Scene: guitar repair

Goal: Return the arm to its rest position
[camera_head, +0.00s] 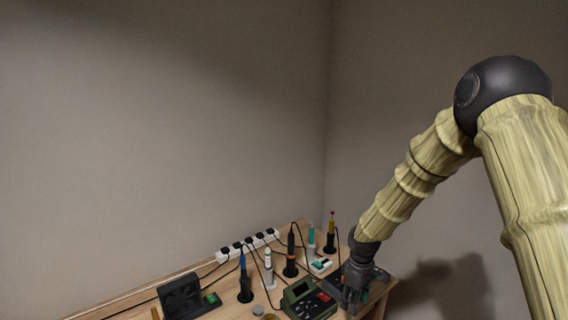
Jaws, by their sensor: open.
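My arm comes in from the right side of the head view and reaches down to the right end of a wooden workbench (132,300). My gripper (350,301) is at the end of it, pointing down, low over the bench's right end. It is open, and I see nothing held in it. It is small and dark here, and I cannot tell whether it touches the things beside it.
Soldering tools stand upright in holders, among them a blue one (244,280) and a black one (291,252). A green-grey station (308,301) is just left of my gripper. A power strip (248,245) lies behind. A dark fan-like box (181,297) stands left. Walls close the corner; the air above is free.

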